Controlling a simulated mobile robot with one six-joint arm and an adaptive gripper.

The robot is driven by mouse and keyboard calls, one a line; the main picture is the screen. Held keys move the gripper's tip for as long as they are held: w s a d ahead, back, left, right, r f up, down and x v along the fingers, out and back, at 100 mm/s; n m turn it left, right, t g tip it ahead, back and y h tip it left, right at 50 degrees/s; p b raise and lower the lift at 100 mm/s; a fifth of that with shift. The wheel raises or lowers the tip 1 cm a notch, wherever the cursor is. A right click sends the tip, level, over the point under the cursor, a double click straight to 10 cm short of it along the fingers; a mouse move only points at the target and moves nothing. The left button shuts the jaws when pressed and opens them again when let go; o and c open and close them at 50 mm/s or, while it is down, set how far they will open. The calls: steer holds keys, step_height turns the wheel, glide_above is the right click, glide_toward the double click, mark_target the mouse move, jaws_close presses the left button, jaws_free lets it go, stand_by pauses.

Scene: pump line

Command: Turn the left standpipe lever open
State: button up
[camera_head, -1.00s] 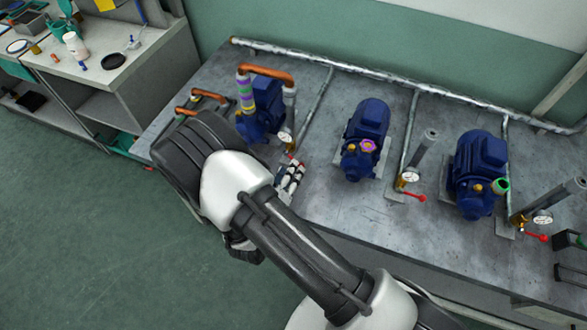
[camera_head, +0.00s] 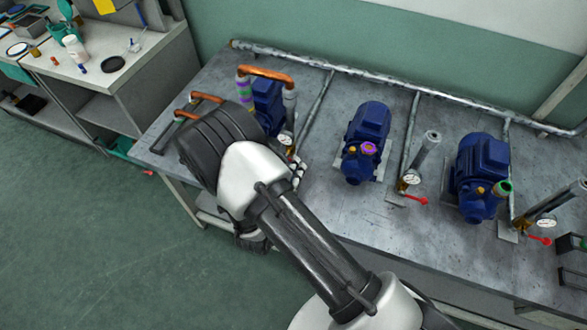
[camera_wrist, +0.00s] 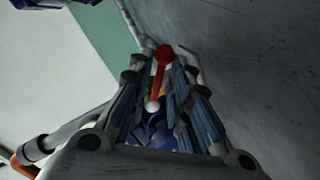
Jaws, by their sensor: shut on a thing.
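The left standpipe (camera_head: 289,104) stands beside the leftmost blue pump (camera_head: 267,97), with a gauge (camera_head: 286,139) at its foot. Its red lever (camera_wrist: 159,72) shows in the wrist view between the two fingers of my gripper (camera_wrist: 161,82), which is shut on it. The lever's rounded red end points away from the palm. In the head view my arm hides the lever and most of the gripper; only a bit of the fingers (camera_head: 298,171) shows. How far the lever is turned cannot be told.
The middle pump (camera_head: 367,135) and right pump (camera_head: 481,170) stand to the right. The middle standpipe's red lever (camera_head: 415,200) and the right one's (camera_head: 540,240) stick out to the right. Copper pipes (camera_head: 265,74) arch close behind my wrist.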

jaws_close()
steer(key=shift+w+a+f+m+y, duration=0.15)
steer(key=shift+f+m+y, duration=0.1)
steer(key=shift+m, duration=0.35)
steer(key=shift+s+a+f+m+y, duration=0.15)
steer(key=shift+m+y, duration=0.1)
steer(key=shift+m, duration=0.35)
steer(key=shift+w, duration=0.1)
steer(key=o, duration=0.7)
jaws_free()
steer(key=shift+c, duration=0.2)
